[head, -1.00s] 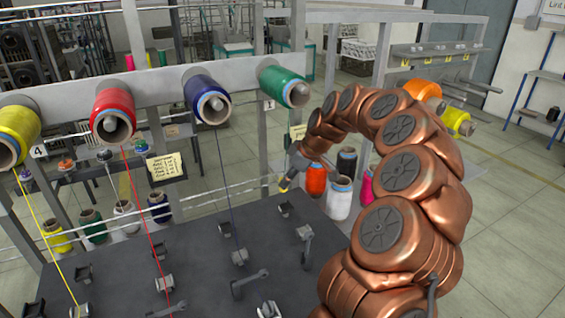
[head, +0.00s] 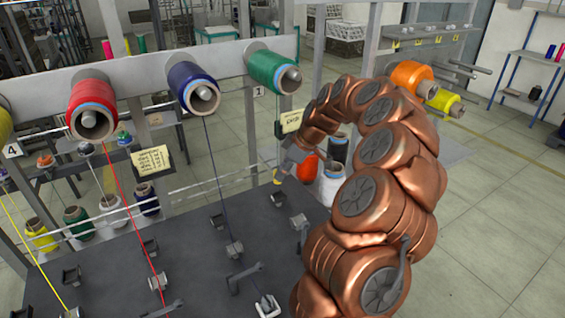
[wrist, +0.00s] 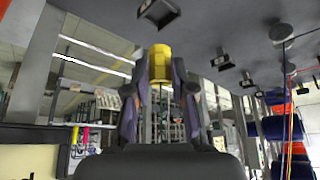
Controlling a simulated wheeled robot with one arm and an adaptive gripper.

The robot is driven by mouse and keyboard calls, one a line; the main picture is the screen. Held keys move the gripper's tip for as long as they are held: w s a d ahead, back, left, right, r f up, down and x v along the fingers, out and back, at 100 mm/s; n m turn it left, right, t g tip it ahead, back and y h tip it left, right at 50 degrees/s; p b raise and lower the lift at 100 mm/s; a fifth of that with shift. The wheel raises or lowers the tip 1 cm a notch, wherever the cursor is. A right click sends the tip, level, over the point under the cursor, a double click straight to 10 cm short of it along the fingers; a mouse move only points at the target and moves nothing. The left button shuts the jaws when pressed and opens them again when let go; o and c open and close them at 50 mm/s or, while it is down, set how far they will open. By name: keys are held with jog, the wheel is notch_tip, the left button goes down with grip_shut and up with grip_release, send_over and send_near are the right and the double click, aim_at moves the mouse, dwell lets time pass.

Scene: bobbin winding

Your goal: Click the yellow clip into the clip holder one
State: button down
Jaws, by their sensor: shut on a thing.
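The yellow clip (wrist: 160,63) is between the fingers of my gripper (wrist: 158,88) in the wrist view, and the fingers are shut on it. In the head view my gripper (head: 282,173) is small, beside the table's far right edge, with a bit of the yellow clip (head: 277,178) showing. A dark clip holder (wrist: 158,13) is just beyond the clip in the wrist view, apart from it. In the head view a small holder (head: 278,198) stands on the table nearest my gripper. I cannot tell for sure which holder is number one; a "1" label (head: 258,91) hangs beside the green spool.
Green (head: 272,72), blue (head: 193,87) and red (head: 92,107) spools sit on the beam above the dark table (head: 205,270). Blue, red and yellow threads run down to the table. Several holders and levers stand on it. White (head: 331,180) and black spools stand behind my arm.

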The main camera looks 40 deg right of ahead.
notch_tip(320, 180, down, 2)
jog(key=shift+f, duration=0.1)
jog(key=shift+r, duration=0.2)
jog(key=shift+s+b, duration=0.1)
jog(key=shift+b, duration=0.45)
jog(key=shift+f+b, duration=1.85)
jog(key=shift+f, duration=0.2)
jog(key=c, duration=0.9)
grip_release()
jog(key=shift+r, duration=0.1)
jog(key=v, duration=1.2)
